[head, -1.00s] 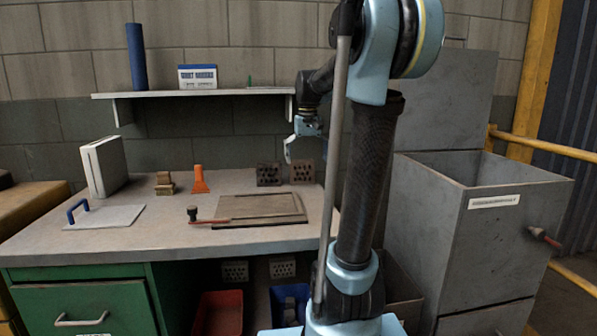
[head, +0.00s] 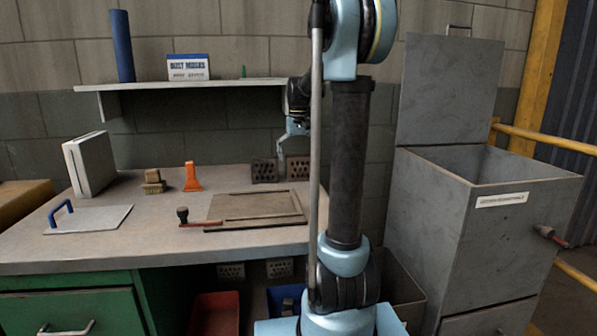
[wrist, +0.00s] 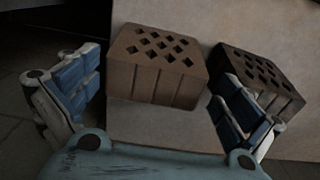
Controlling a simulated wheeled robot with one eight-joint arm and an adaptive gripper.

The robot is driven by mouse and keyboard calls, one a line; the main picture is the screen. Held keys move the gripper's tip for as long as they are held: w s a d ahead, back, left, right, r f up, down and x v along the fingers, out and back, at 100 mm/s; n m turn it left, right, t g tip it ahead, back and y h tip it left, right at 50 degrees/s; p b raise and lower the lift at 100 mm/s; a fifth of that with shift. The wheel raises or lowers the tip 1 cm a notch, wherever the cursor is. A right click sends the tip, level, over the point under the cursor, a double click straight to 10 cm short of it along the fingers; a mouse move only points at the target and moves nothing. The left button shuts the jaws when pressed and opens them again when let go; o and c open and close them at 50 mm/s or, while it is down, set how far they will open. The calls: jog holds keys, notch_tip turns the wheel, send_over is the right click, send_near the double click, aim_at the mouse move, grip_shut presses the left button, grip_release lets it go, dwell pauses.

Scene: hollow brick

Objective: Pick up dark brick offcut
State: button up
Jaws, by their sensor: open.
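The dark brick offcut (head: 264,170), a block with a holed face, stands at the back of the workbench against the wall. A lighter brown holed brick (head: 298,167) stands just right of it. In the wrist view the dark offcut (wrist: 262,75) is at the right, partly hidden by my right finger. The brown brick (wrist: 157,78) is near the middle there, between my fingers in the picture. My gripper (wrist: 157,98) is open and empty. In the head view it (head: 288,143) hangs above and near the two bricks; contact cannot be told.
The shelf (head: 190,84) runs above the bench, close to my arm. A grey open bin (head: 470,220) stands right.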

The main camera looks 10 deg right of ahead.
aim_at(299, 169)
jog(key=shift+w+d+f, duration=0.1)
jog(key=shift+f, duration=1.25)
jog(key=shift+d+f, duration=0.1)
jog(key=shift+f, duration=1.25)
jog(key=c, duration=1.3)
